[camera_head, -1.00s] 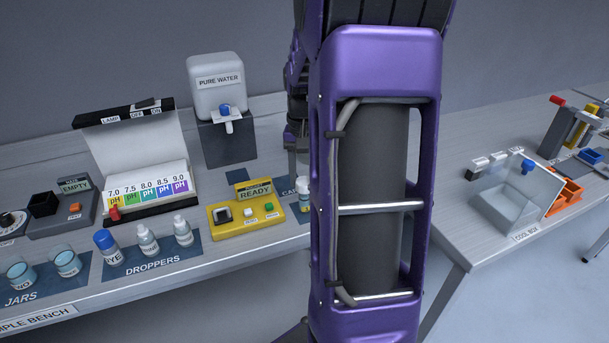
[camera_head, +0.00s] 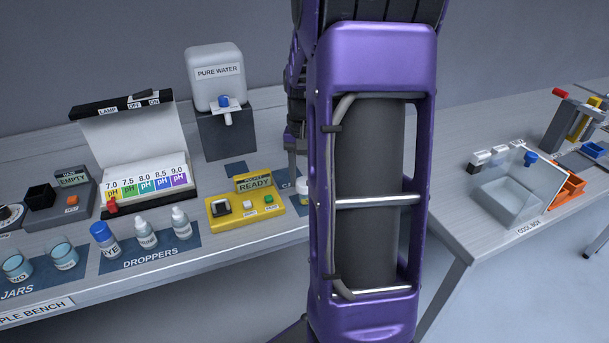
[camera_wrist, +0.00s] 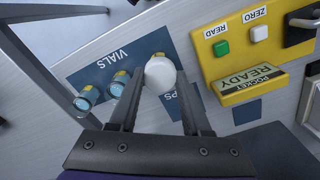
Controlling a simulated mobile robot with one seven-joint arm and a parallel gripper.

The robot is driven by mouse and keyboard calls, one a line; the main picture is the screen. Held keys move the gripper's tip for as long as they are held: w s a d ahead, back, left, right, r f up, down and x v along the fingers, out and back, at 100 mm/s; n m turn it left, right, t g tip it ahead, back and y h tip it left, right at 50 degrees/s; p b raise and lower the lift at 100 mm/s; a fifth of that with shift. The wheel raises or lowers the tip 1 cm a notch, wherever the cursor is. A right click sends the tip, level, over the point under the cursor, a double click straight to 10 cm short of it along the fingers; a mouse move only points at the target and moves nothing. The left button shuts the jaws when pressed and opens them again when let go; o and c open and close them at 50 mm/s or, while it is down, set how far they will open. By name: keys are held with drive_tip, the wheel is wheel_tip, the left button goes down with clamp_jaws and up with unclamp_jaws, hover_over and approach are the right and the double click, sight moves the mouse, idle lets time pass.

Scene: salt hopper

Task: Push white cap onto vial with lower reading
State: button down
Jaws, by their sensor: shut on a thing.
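The white cap (camera_wrist: 160,75) shows as a round white top between the fingertips of my gripper (camera_wrist: 158,84) in the wrist view, and my gripper is shut on it. A yellow label shows at its far edge, so a vial seems to be under it; how far down the cap sits is hidden. Two open blue-tinted vials with yellow labels, a nearer one (camera_wrist: 119,84) and a farther one (camera_wrist: 87,97), stand to its left on the VIALS mat (camera_wrist: 100,64). Their readings cannot be made out. In the head view my arm hides most of this area.
The yellow pocket meter (camera_wrist: 232,70) reading READY stands right of my gripper; it also shows in the head view (camera_head: 228,211). Dropper bottles (camera_head: 146,234), jars (camera_head: 64,257) and a pure water tank (camera_head: 216,85) share the bench. A cool box (camera_head: 510,195) stands on the right table.

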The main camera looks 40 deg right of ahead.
drive_tip(key=shift+c, duration=1.4)
unclamp_jaws()
drive_tip(key=shift+r, duration=0.1)
wheel_tip(320, 180, up, 17)
drive_tip(key=p, duration=0.2)
drive_tip(key=shift+p, duration=0.3)
